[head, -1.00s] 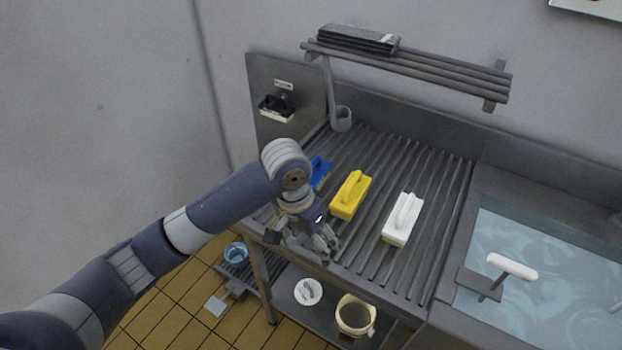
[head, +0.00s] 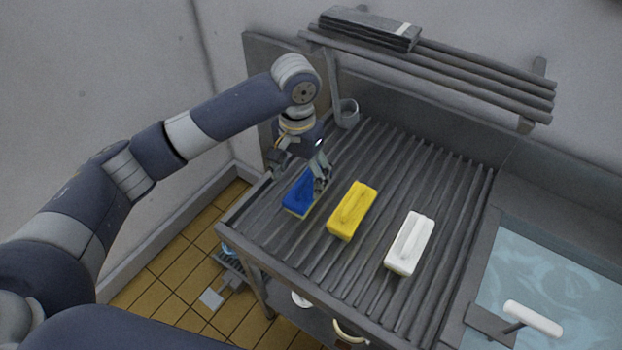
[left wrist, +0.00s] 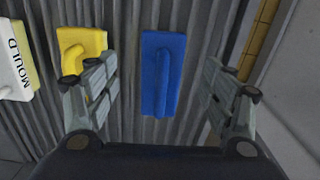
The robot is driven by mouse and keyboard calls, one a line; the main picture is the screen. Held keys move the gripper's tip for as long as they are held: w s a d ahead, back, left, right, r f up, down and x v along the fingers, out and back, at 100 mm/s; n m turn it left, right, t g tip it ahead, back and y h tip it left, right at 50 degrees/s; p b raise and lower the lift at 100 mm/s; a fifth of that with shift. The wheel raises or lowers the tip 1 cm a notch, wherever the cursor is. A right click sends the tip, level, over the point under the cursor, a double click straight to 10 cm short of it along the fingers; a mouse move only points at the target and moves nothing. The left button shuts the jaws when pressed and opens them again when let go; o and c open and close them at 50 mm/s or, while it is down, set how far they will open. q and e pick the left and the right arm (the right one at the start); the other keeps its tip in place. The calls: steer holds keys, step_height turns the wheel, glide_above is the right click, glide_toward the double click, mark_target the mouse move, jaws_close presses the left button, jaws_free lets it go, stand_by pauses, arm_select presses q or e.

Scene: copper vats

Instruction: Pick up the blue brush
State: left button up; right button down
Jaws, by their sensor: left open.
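The blue brush (head: 299,194) lies on the ribbed metal drainboard (head: 390,160), left of a yellow brush (head: 352,211). In the head view my left gripper (head: 300,176) is over its far end and hides part of it. In the left wrist view the blue brush (left wrist: 162,75) shows whole, its raised handle running lengthwise. It lies between the directions of the two open fingers (left wrist: 160,95), a little beyond their tips. The left gripper is open and empty. My right gripper is not in view.
A white brush (head: 409,243) lies right of the yellow one; the left wrist view shows "MOULD" on it. A water-filled sink (head: 545,275) is at the right.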

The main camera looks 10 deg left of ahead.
mark_target(295, 201)
arm_select(q)
steer(key=f, duration=0.2)
steer(key=s+f, duration=0.1)
steer(key=shift+a+f, duration=0.1)
steer(key=shift+f, duration=0.3)
steer(key=f, duration=0.1)
steer(key=f+p, duration=0.1)
steer(key=f, duration=0.2)
steer(key=shift+s+a+f+p, duration=0.2)
steer(key=shift+a+p, duration=0.15)
steer(key=shift+p, duration=0.05)
steer(key=shift+f, duration=0.4)
steer(key=shift+c, duration=0.6)
steer(key=c, duration=1.2)
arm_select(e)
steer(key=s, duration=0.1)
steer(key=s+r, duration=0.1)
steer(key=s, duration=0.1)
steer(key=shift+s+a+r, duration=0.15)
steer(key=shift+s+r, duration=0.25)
